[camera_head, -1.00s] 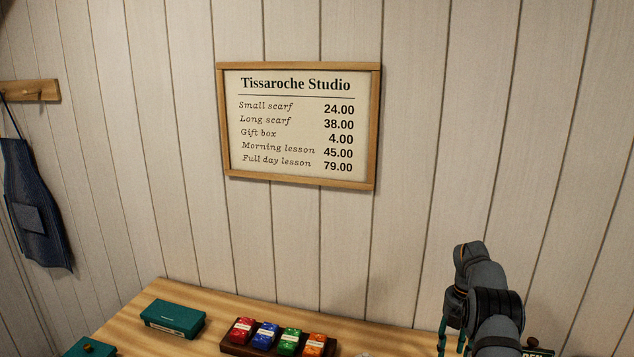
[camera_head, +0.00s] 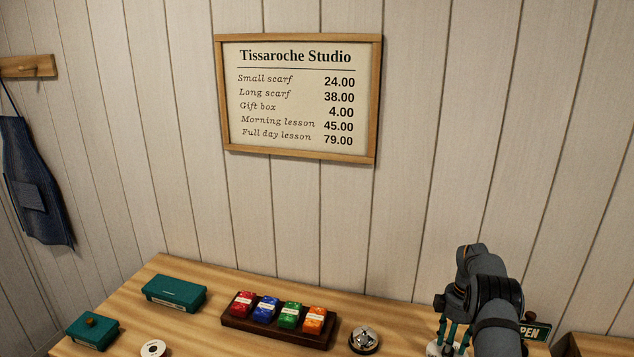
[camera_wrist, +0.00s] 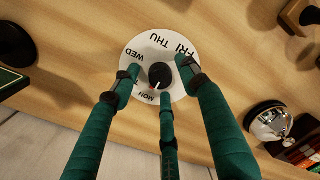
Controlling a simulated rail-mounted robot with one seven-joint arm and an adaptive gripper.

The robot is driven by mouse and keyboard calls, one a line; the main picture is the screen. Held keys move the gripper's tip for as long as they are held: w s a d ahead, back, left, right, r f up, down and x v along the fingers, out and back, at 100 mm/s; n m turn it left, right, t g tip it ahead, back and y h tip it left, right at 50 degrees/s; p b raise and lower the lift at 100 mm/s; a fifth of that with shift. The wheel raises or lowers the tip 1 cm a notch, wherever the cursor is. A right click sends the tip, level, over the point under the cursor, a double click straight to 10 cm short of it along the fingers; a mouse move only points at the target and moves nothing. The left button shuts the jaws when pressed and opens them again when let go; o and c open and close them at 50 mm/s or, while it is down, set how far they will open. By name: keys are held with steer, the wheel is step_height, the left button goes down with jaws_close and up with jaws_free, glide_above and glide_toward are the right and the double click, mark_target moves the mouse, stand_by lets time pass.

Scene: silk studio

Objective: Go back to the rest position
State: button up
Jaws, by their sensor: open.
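My gripper (camera_head: 453,338) is low over the right part of the table in the head view, its green fingers pointing down. In the wrist view its three green fingers (camera_wrist: 163,82) are spread open over a white day dial (camera_wrist: 183,48) with a black centre knob (camera_wrist: 161,75). The fingertips are around the knob; I cannot tell whether any touch it. Only a bit of the dial (camera_head: 432,349) shows in the head view.
A call bell (camera_head: 364,340) and a dark tray (camera_head: 235,322) of coloured packets are left of my gripper. An OPEN sign (camera_head: 540,331) stands close on its right. Teal boxes (camera_head: 174,293) are farther left. A price board (camera_head: 298,98) hangs above.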

steer(key=m+b, duration=0.1)
steer(key=m, duration=0.5)
steer(key=shift+m, duration=0.3)
steer(key=m+b, duration=0.1)
steer(key=m, duration=0.5)
steer(key=shift+m+t, duration=0.3)
